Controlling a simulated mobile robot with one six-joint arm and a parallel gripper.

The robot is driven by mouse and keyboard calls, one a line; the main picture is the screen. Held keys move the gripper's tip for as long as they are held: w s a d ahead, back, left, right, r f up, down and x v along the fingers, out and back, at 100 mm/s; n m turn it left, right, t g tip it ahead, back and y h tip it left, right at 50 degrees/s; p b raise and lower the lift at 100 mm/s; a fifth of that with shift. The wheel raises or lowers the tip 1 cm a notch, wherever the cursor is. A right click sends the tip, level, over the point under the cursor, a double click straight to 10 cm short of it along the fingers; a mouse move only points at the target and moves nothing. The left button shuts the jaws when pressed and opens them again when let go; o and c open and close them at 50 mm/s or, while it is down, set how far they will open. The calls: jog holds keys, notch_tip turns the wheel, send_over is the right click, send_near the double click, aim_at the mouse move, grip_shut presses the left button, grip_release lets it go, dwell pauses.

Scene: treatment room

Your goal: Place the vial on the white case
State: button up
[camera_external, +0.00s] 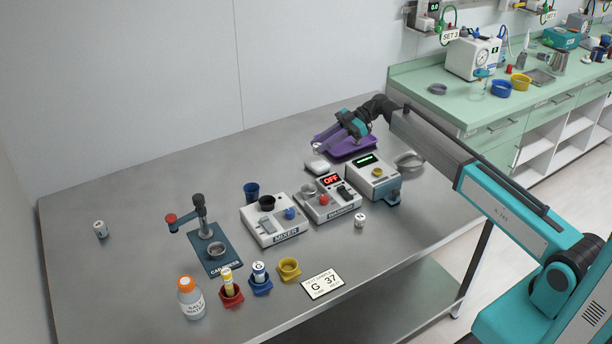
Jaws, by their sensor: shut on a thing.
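My gripper (325,140) reaches in from the right over the back of the steel table and points down to the left. It is shut on the vial (317,148), which shows only as a small pale shape at the fingertips. The white case (317,166), small with rounded edges, lies on the table just below the fingertips in the picture. A narrow gap seems to lie between the vial and the case, but I cannot tell for certain whether they touch.
A purple tray (357,151) lies behind the case. Right of the case stand a device with a green display (372,180) and a metal bowl (409,161); in front are the OFF device (328,203) and mixer (273,222). The table's back left is clear.

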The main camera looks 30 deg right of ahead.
aim_at(322, 160)
jog(key=shift+f+p, duration=0.4)
jog(key=shift+f, duration=1.3)
jog(key=shift+f, duration=0.15)
jog(key=o, duration=1)
jog(key=shift+r, duration=0.2)
jog(key=b+v, duration=0.2)
jog(key=v, duration=1)
jog(key=shift+f, duration=0.1)
